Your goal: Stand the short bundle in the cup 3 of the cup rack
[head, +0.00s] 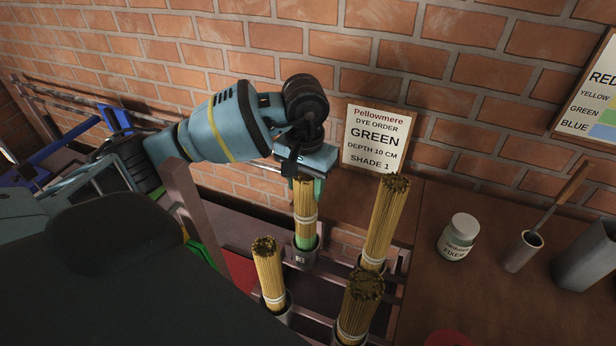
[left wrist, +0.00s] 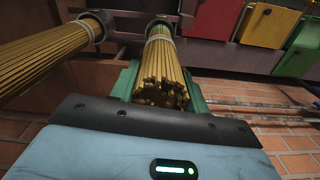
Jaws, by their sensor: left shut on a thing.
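A straw-coloured bundle (head: 305,205) with a white band and a green lower part stands nearly upright, its lower end inside a dark cup (head: 303,258) of the cup rack (head: 400,292). The cup has a small tag that I cannot read for certain. My left gripper (head: 308,180) is shut on the upper part of this bundle. In the left wrist view the bundle (left wrist: 160,65) lies between the green fingers, with the cup's rim (left wrist: 161,24) around its far end. How deep it sits is hidden. My right gripper is not in view.
Other bundles stand close by: one at front left (head: 268,272), one at right (head: 384,222) and one at front (head: 360,302). A jar (head: 458,238) and a cup with a stick (head: 524,250) are at right. An order card (head: 377,138) stands behind.

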